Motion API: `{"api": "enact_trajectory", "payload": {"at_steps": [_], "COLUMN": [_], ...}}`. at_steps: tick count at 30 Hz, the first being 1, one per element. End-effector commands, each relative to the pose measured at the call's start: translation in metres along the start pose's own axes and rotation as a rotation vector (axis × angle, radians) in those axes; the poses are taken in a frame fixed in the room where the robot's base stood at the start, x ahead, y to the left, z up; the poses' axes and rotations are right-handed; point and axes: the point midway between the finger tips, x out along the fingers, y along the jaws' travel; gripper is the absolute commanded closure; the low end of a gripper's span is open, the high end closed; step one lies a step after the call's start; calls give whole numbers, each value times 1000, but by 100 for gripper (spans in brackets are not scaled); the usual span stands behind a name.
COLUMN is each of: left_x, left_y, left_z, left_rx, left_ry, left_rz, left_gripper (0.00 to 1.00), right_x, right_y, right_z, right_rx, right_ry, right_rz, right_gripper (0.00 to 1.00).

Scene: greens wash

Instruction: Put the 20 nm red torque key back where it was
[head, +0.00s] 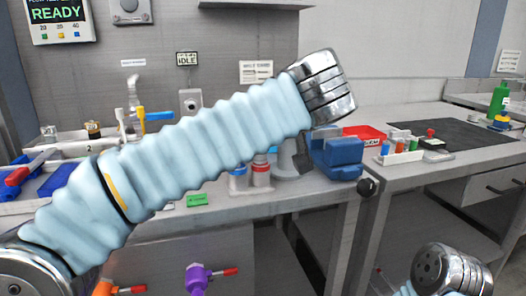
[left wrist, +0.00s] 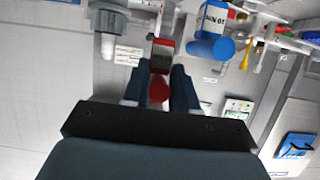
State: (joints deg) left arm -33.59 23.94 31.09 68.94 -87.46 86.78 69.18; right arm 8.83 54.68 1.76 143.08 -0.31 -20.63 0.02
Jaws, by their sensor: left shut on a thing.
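In the left wrist view my left gripper (left wrist: 163,78) has its two dark blue fingers closed around a red piece (left wrist: 158,90), with a red block-like head (left wrist: 163,48) just beyond the fingertips. I take this to be the red torque key; no 20 nm marking is readable. In the head view my left arm crosses from the lower left to the upper middle, and its wrist is above the counter. The held key cannot be made out there. My right gripper is out of view; only part of my right arm shows at the lower right.
A blue tray (head: 58,180) is at the counter's left. White-and-blue and white-and-red containers (head: 261,172) stand behind my arm. A red tray (head: 364,132) and a white rack (head: 400,157) are at the right. Purple (head: 198,278) and orange valves with red handles sit below the counter.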

Motion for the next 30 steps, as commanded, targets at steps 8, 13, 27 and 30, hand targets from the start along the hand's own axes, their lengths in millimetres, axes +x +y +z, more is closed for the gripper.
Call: {"api": "enact_trajectory", "payload": {"at_steps": [8, 13, 27, 30], "left_x": [17, 21, 18, 12], "left_y": [-1, 0, 0, 0], "left_z": [39, 49, 46, 45], "left_rx": [4, 3, 1, 0], "left_ry": [-3, -5, 1, 2], "left_rz": [-4, -5, -1, 0], "left_gripper": [100, 100, 62, 62], "right_x": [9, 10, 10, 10], "right_y": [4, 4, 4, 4], "right_z": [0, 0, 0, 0], "right_rx": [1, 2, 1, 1], "right_ry": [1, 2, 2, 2], "right_rz": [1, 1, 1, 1], "right_gripper": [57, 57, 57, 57]}}
